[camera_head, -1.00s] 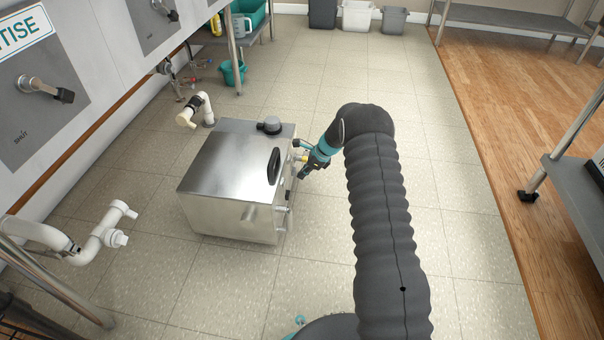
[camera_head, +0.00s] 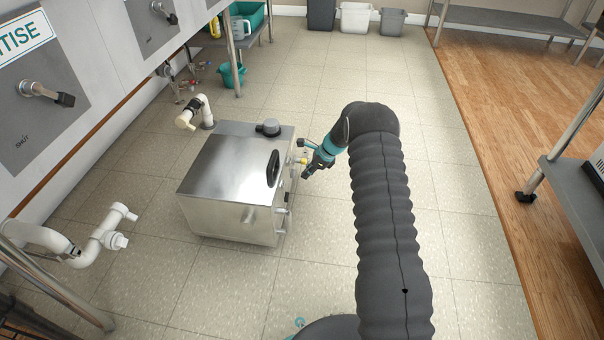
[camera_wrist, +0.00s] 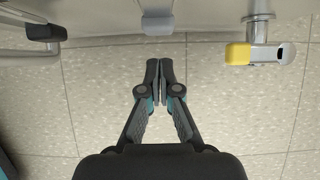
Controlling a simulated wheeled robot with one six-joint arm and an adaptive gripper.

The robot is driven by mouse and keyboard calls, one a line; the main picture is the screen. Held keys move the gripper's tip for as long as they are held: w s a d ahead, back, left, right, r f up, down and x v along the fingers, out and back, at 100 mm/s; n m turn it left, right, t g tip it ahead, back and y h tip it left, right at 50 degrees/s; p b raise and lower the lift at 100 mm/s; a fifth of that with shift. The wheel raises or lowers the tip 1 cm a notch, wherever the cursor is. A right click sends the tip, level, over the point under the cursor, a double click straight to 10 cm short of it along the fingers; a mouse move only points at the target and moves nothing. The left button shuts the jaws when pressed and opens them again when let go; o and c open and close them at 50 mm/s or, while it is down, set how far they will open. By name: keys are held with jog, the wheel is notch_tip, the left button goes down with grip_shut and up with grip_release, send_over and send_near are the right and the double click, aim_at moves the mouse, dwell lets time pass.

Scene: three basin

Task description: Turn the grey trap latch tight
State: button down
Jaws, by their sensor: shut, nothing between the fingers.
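The steel trap box (camera_head: 225,170) stands on the floor left of my arm. In the wrist view, a light grey piece (camera_wrist: 158,23), likely the grey trap latch, hangs from the box side at the top middle; how far it is turned cannot be told. My gripper (camera_wrist: 166,68) is shut and empty, its fingertips below that piece in the picture and apart from it. In the head view my gripper (camera_head: 309,172) is just right of the box side. The latch is too small there to make out.
A yellow-handled valve (camera_wrist: 238,54) sticks out right of the grey piece, and a dark-tipped handle (camera_wrist: 43,32) at left. A black handle (camera_head: 273,168) is on the box. White pipes (camera_head: 100,235) stand at left.

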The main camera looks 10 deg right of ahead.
jog(key=s+d, duration=0.3)
jog(key=d, duration=0.8)
jog(key=shift+s+d+p, duration=0.25)
jog(key=shift+s+p, duration=0.05)
